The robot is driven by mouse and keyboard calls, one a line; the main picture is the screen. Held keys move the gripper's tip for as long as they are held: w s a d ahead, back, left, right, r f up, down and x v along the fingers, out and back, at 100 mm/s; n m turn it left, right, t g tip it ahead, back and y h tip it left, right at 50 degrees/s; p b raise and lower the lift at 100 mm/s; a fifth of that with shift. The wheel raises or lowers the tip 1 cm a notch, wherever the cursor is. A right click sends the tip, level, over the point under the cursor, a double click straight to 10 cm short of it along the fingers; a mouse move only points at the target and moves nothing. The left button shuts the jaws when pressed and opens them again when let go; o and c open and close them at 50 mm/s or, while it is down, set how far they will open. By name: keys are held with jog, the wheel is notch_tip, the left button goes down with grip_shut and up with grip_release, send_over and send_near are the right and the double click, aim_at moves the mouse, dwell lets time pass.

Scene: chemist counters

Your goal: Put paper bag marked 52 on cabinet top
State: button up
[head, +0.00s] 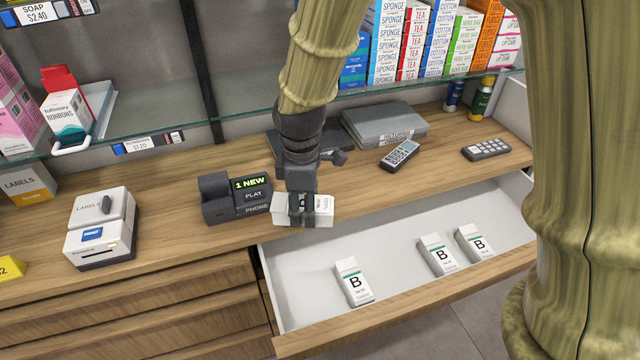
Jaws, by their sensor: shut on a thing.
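My gripper (302,212) is shut on a white packet (323,214) with dark print, at the front edge of the wooden cabinet top (165,245). The fingers cover the middle of the packet, and I cannot read a 52 on it. I cannot tell whether it touches the wood or hangs just above it.
A dark phone unit (235,198) stands just left of my gripper, and a white label printer (100,232) farther left. A yellow piece (10,268) ending in 2 is cut off at the left edge. A handset (400,154), keypad (486,150) and grey case (384,125) lie behind.

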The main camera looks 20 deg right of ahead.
jog(key=w+d, duration=0.2)
jog(key=w, duration=0.1)
jog(key=w+d+f+p, duration=0.1)
jog(key=w+d, duration=0.1)
jog(key=w, duration=0.2)
jog(key=w+d+p, duration=0.1)
jog(key=w+d, duration=0.1)
jog(key=w, duration=0.1)
jog(key=shift+w+d+f, duration=0.15)
jog(key=shift+w+d, duration=0.15)
jog(key=shift+d, duration=0.05)
jog(key=shift+f+p, duration=0.7)
jog(key=shift+f, duration=1.05)
jog(key=shift+f, duration=0.1)
jog(key=o, duration=1.1)
notch_tip(320, 180, up, 12)
jog(key=b, duration=0.2)
